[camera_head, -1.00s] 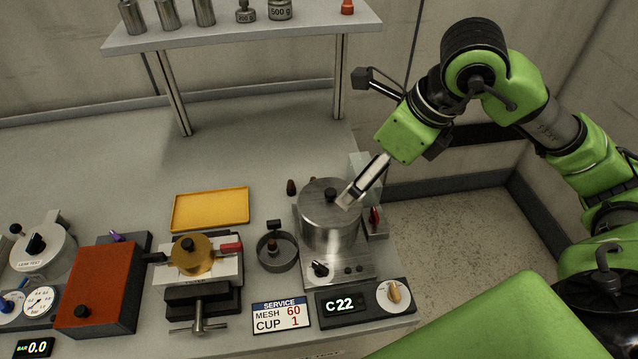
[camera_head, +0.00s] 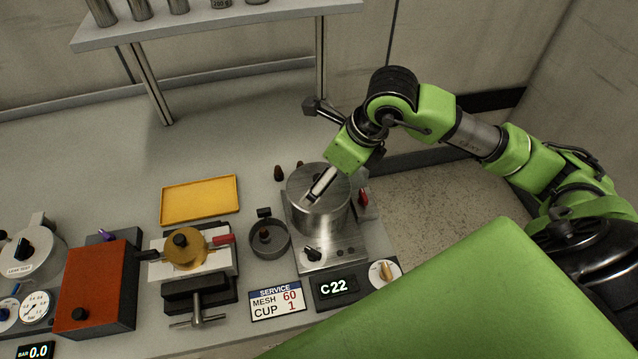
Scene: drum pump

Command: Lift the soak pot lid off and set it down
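The soak pot (camera_head: 320,219) is a steel cylinder on a heater unit at the right end of the bench. Its flat round steel lid (camera_head: 298,184) sits level on top. My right gripper (camera_head: 311,198) reaches down from the upper right, with its fingers over the middle of the lid. The fingers hide most of the lid's dark knob. I cannot tell whether they are open, around the knob or touching it. My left gripper is not in view.
A yellow tray (camera_head: 200,200) lies empty left of the pot, with bare bench behind it. A small round cup (camera_head: 269,239), a clamp with a brass disc (camera_head: 184,249) and a red-orange box (camera_head: 98,287) stand nearby. A raised shelf (camera_head: 215,24) crosses the back.

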